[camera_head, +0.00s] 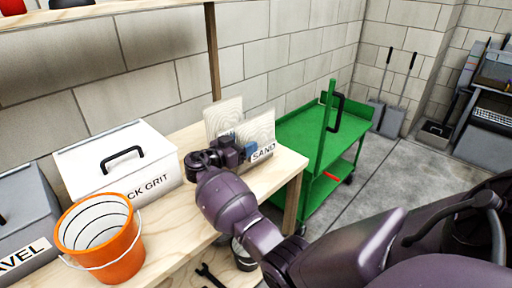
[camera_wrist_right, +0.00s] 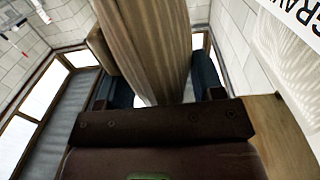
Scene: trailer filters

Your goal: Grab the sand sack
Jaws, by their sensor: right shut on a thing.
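The pale sand sack (camera_head: 258,130) stands upright at the right end of the wooden bench, by a label reading SAND. My right gripper (camera_head: 244,152) reaches it from the left front and covers part of it. In the right wrist view the tan, folded sack (camera_wrist_right: 150,45) lies between the two blue fingers of the right gripper (camera_wrist_right: 163,88). The right gripper is shut on the sack. Whether the sack's base rests on the bench is hidden. My left gripper is not in view.
An orange bucket (camera_head: 103,237) and a white box (camera_head: 120,160) lettered CK GRIT stand on the bench (camera_head: 283,172) at left, beside a grey box (camera_head: 27,208). A green cart (camera_head: 300,130) stands right of the bench. Open floor (camera_head: 390,165) lies beyond it.

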